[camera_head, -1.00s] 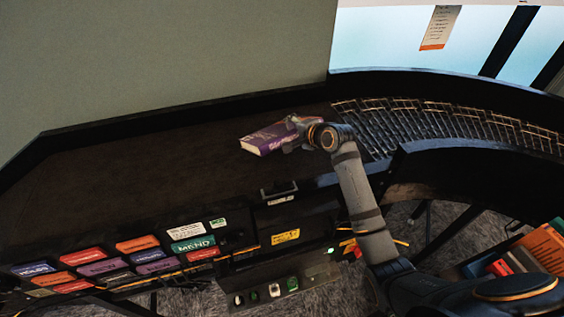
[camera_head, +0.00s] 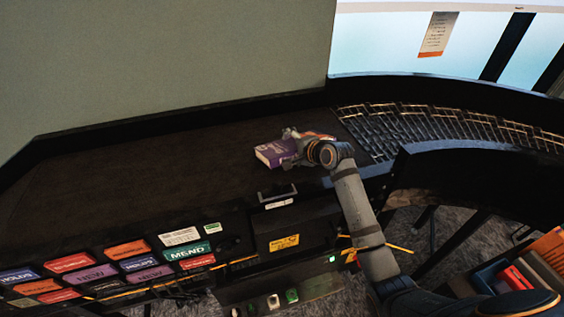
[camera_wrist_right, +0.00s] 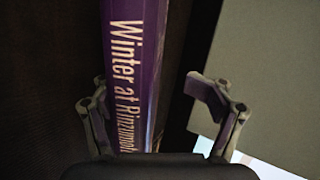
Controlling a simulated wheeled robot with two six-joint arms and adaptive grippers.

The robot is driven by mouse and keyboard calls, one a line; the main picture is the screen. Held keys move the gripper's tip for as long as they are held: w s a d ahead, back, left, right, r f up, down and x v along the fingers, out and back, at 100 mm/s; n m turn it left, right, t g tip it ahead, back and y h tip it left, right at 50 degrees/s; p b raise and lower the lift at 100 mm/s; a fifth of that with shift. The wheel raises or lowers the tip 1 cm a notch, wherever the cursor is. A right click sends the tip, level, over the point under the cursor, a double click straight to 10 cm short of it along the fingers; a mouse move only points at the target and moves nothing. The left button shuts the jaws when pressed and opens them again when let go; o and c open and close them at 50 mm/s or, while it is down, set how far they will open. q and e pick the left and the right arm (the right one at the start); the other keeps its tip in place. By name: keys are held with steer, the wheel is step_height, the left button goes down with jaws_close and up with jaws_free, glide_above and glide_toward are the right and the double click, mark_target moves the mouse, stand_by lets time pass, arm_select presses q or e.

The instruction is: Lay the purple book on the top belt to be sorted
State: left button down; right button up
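The purple book (camera_head: 272,154) lies on the dark top belt (camera_head: 130,172), near where the belt meets the rollers. My right gripper (camera_head: 290,149) is at its right part and hides some of it. In the right wrist view, the book's purple spine with pale lettering (camera_wrist_right: 125,60) runs between the fingers of my right gripper (camera_wrist_right: 150,105). One finger is close beside the spine. The other stands apart from the book with a visible gap, so the gripper is open. Whether the near finger touches cannot be told. My left gripper is out of view.
Curved rollers (camera_head: 440,120) lead off to the right. Coloured label plates (camera_head: 125,265) and a control panel with buttons (camera_head: 280,296) line the near side. Books stand in a bin (camera_head: 520,275) at lower right. The belt left of the book is clear.

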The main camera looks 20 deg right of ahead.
steer(key=shift+r, duration=0.15)
steer(key=p+v, duration=0.7)
steer(key=v, duration=0.1)
stand_by(0.3)
step_height(320, 180, up, 7)
steer(key=s, duration=0.2)
steer(key=shift+s+d, duration=0.3)
steer(key=shift+d, duration=0.15)
steer(key=shift+r, duration=0.1)
